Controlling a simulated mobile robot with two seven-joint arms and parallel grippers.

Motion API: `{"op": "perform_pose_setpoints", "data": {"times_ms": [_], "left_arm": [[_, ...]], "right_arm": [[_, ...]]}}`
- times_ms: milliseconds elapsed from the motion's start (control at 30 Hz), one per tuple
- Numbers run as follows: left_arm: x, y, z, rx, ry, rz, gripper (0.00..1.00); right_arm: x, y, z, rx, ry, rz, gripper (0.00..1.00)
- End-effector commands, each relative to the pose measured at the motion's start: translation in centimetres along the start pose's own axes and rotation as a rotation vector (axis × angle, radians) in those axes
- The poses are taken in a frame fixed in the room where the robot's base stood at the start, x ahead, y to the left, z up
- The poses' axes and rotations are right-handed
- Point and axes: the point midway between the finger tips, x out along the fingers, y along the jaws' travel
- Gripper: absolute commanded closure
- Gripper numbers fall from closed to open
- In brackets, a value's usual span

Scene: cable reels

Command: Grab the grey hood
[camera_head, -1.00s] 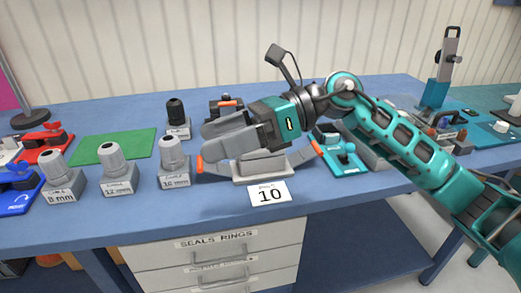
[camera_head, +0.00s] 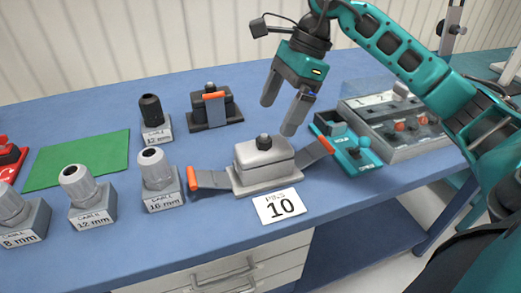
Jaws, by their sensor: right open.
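The grey hood (camera_head: 264,163) is a grey block-shaped housing with a dark knob on top. It sits on the blue table behind a white card marked 10 (camera_head: 279,206). Two grey levers with orange tips spread out from its left and right sides. My right gripper (camera_head: 283,103) is open and empty, with its fingers pointing down, above and slightly behind the hood in the picture. It does not touch the hood. My left gripper is out of view.
A black hood (camera_head: 211,107) with an orange-tipped lever stands behind. Grey cable glands (camera_head: 160,182) on labelled blocks stand to the left, with a black gland (camera_head: 153,117) behind them. A teal tool (camera_head: 346,150) and a clear-lidded case (camera_head: 395,120) are at right. A green mat (camera_head: 78,158) lies left.

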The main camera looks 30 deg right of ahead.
Motion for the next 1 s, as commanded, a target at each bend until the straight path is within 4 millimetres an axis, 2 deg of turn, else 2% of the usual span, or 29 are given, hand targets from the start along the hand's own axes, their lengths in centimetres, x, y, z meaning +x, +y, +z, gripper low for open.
{"op": "perform_pose_setpoints", "data": {"times_ms": [100, 367, 633, 767, 1000], "left_arm": [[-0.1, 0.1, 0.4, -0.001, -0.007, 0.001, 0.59], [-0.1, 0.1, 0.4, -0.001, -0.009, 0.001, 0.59], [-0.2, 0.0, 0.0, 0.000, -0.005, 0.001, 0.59], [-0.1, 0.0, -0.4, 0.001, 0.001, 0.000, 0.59], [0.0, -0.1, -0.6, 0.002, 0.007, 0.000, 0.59]], "right_arm": [[2.3, 0.1, 0.0, -0.001, -0.001, 0.006, 0.04], [4.4, 0.1, 0.1, -0.001, -0.002, 0.001, 0.04], [8.3, 0.3, 0.4, 0.000, -0.003, 0.004, 0.04], [9.1, 0.3, 0.4, -0.001, -0.003, 0.002, 0.04], [9.2, 0.2, 0.4, -0.001, -0.002, 0.000, 0.06]]}}
